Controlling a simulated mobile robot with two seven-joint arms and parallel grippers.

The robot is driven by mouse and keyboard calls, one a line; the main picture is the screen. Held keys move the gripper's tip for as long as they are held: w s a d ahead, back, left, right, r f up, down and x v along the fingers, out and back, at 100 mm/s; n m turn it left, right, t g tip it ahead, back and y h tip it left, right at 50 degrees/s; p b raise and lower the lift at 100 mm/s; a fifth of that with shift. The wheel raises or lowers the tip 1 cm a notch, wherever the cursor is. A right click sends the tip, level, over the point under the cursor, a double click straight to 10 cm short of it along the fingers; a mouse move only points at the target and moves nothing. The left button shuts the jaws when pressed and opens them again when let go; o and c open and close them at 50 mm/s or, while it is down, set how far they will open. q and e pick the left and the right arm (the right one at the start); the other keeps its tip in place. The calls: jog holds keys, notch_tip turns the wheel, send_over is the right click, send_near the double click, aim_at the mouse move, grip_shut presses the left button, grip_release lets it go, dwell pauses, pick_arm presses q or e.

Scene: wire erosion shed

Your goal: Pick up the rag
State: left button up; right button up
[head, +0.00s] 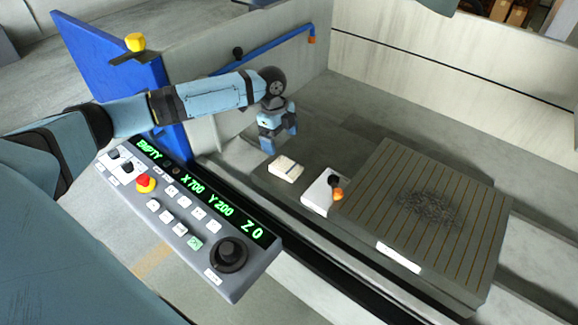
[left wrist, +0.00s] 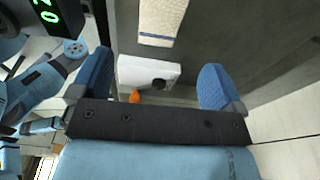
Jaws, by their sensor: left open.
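The rag is a small folded cream cloth (head: 285,168) with a blue-grey stripe along one edge. In the left wrist view the rag (left wrist: 162,18) is at the top edge, partly cut off, beyond the space between the fingers. My left gripper (head: 281,141) is open and empty. It points down above and just behind the rag, apart from it. Its two blue fingers (left wrist: 157,80) are spread wide in the left wrist view. My right gripper is not seen in either view.
A white block (head: 320,192) with a black knob and orange part stands right of the rag, beside a slatted table (head: 420,215) with dark shavings. A control panel (head: 190,210) is in front at left. A blue panel (head: 110,75) and tank walls stand behind.

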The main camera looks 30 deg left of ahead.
pick_arm(q)
send_over(286, 166)
jog(key=a, duration=0.1)
jog(key=f, duration=0.4)
jog(key=shift+w+a+f, duration=0.15)
jog(key=shift+w+f, duration=0.05)
jog(key=shift+f, duration=0.15)
jog(key=shift+s+d+f+p, duration=0.1)
jog(key=shift+d+f+p, duration=0.15)
jog(key=shift+f, duration=1.05)
jog(key=shift+d+f+p, duration=0.1)
jog(key=shift+d+f, duration=0.2)
jog(key=shift+f, duration=0.95)
jog(key=c, duration=1)
